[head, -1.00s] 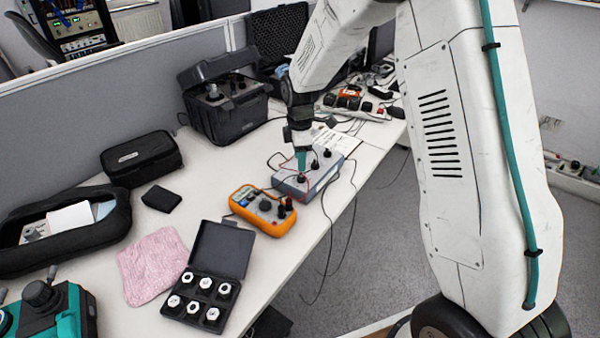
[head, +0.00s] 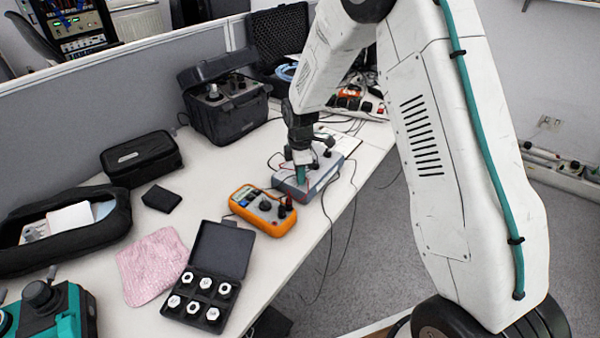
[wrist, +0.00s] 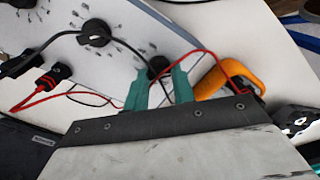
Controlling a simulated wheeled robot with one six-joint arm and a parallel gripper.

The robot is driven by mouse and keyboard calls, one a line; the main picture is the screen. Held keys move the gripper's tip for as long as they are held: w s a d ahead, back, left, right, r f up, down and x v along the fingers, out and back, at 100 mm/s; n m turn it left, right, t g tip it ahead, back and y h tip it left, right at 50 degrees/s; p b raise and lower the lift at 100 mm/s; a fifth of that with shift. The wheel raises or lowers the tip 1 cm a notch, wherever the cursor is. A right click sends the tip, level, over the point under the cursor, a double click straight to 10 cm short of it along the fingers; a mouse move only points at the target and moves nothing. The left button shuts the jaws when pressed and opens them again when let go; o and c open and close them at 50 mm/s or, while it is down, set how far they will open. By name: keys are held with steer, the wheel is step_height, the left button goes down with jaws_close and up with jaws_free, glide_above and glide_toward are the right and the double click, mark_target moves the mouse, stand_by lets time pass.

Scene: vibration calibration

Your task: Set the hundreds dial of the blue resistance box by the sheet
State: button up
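The grey-blue resistance box (head: 325,176) lies near the table's right edge, with black dials and red and black leads on it. In the wrist view its pale top (wrist: 128,18) shows one pointer dial (wrist: 95,33) clear of my gripper. Another dark dial (wrist: 158,66) sits between my gripper's teal fingertips (wrist: 161,76); whether they press on it is unclear. In the head view my gripper (head: 301,182) points down onto the box's near part. The dial labels are too small to read. A white paper sheet (head: 327,133) lies behind the box, partly hidden by my arm.
An orange multimeter (head: 262,209) stands close to the box's near left; it also shows in the wrist view (wrist: 245,72). Loose leads hang over the table edge. A black case of nuts (head: 222,250), pink cloth (head: 152,265) and black pouch (head: 140,158) lie left.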

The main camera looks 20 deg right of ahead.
steer(key=shift+m, duration=0.4)
steer(key=m, duration=0.4)
steer(key=shift+w+m, duration=0.15)
steer(key=shift+m, duration=0.25)
steer(key=m, duration=0.6)
steer(key=shift+d, duration=0.15)
steer(key=m, duration=0.6)
steer(key=shift+w+d+m, duration=0.1)
steer(key=shift+d+m, duration=0.05)
steer(key=shift+m, duration=0.25)
steer(key=m, duration=0.5)
steer(key=shift+d, duration=0.1)
steer(key=shift+m, duration=0.3)
steer(key=o, duration=1)
steer(key=shift+c, duration=0.2)
